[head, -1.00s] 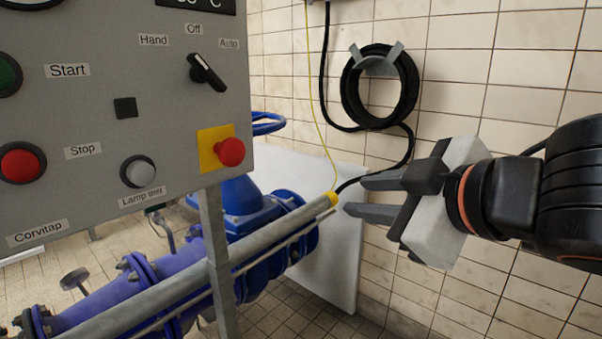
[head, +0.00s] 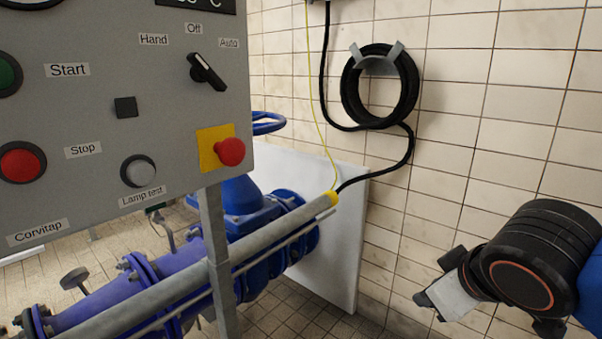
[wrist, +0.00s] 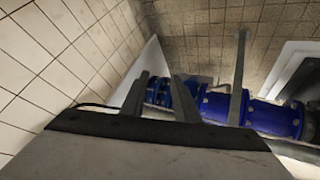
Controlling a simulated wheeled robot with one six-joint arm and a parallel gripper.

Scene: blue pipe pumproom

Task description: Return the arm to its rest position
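My arm and gripper (head: 432,285) are at the lower right of the head view. The gripper is small and foreshortened there, turned away and downward. In the wrist view the two grey fingers (wrist: 162,90) stand apart with nothing between them, so it is open and empty. It is in front of the tiled wall, right of the grey control panel (head: 120,105) and apart from it. The fingertips are hard to make out in the head view.
The panel carries a selector switch (head: 207,72) and a red button on yellow (head: 230,152). Blue pipes (head: 130,290) run below it. A black cable coil (head: 350,88) hangs on the tiled wall (head: 480,120). The wall area between coil and arm is clear.

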